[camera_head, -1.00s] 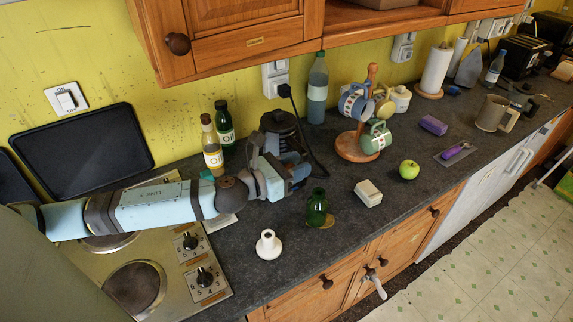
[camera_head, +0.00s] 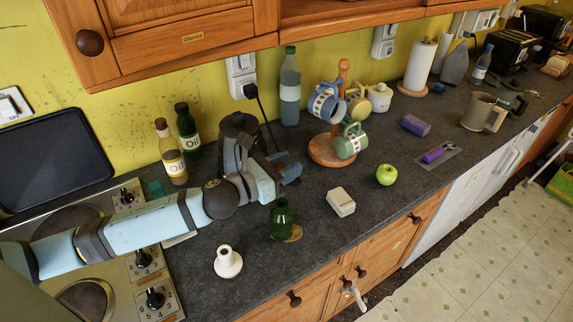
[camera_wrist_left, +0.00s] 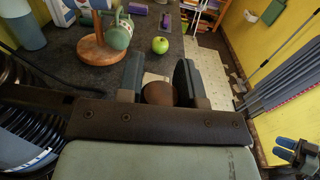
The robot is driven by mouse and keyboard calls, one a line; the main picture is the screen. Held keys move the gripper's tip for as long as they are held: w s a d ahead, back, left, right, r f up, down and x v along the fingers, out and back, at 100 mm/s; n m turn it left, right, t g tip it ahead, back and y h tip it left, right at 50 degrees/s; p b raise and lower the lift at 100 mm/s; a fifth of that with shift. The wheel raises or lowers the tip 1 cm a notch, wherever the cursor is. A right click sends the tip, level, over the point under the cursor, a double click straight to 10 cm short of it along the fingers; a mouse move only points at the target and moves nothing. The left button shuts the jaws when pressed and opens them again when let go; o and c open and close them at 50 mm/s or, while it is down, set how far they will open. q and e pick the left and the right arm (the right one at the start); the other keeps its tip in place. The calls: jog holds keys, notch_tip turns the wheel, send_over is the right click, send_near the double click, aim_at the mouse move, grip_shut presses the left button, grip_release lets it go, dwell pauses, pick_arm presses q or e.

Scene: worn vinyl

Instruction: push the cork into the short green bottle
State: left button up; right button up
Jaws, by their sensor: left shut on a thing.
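The short green bottle (camera_head: 282,222) stands upright on the dark worktop near its front edge. My left gripper (camera_head: 289,167) is behind the bottle in the head view, apart from it. In the left wrist view my left gripper (camera_wrist_left: 158,80) is shut on a rounded brown thing, which looks like the cork (camera_wrist_left: 158,94). The cork is hidden in the head view. The bottle cannot be made out in the wrist view.
A white flared holder (camera_head: 228,262) and a white box (camera_head: 341,202) flank the bottle. A yellowish disc (camera_head: 295,234) lies at its base. A mug tree (camera_head: 325,150) stands behind, and a green apple (camera_head: 386,175) lies right. Oil bottles (camera_head: 171,155) stand behind my arm.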

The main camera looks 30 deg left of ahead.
pick_arm(q)
jog(key=shift+f+b, duration=1.6)
jog(key=shift+f, duration=0.8)
jog(key=shift+f+b, duration=0.65)
jog(key=shift+f, duration=0.25)
jog(key=shift+r, duration=0.2)
jog(key=shift+f, duration=0.15)
jog(key=shift+f+b, duration=1)
jog(key=shift+f, duration=0.45)
